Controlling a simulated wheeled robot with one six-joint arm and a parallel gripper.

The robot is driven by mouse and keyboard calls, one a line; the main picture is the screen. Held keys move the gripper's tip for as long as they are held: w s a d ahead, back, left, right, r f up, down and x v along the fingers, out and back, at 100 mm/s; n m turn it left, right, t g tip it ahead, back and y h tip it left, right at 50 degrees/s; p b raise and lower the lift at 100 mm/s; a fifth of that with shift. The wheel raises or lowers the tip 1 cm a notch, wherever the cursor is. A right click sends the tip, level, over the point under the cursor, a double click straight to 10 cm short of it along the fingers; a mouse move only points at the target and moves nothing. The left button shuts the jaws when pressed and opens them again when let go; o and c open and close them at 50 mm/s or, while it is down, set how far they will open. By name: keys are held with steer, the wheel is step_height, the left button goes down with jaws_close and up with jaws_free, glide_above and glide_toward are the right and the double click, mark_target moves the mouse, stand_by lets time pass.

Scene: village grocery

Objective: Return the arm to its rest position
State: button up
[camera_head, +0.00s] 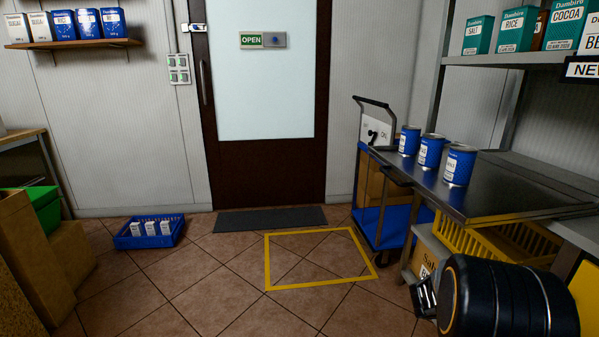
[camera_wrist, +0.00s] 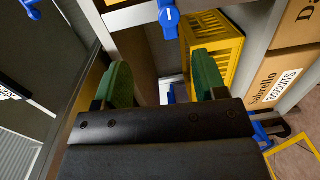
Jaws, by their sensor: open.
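My gripper (camera_wrist: 162,82) shows in the wrist view with its two green fingers spread apart. Nothing is held between them. A black, rounded section of my arm (camera_head: 505,300) fills the lower right of the head view, in front of the steel table and its lower shelf. In the wrist view the gap between the fingers faces a table leg and a yellow crate (camera_wrist: 222,58) just beyond the right finger.
A steel table (camera_head: 500,187) with three blue cans (camera_head: 430,150) stands at the right. A blue trolley (camera_head: 395,215) is beside it. A blue crate (camera_head: 150,240) holding white cartons lies on the floor. The yellow-taped floor square (camera_head: 318,262) is empty.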

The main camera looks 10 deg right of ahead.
steer(key=s+a+r+t+y+p, duration=0.2)
steer(key=a+r+y+p, duration=0.6)
steer(key=a+r+p, duration=0.9)
steer(key=s+a+r+n+t+y+p, duration=0.1)
steer(key=a+r+y+p, duration=0.8)
steer(key=a+r+p, duration=0.9)
steer(key=shift+s+a+r+t, duration=0.4)
steer(key=shift+s+r+t, duration=0.2)
steer(key=shift+s+t, duration=0.3)
steer(key=shift+s, duration=0.1)
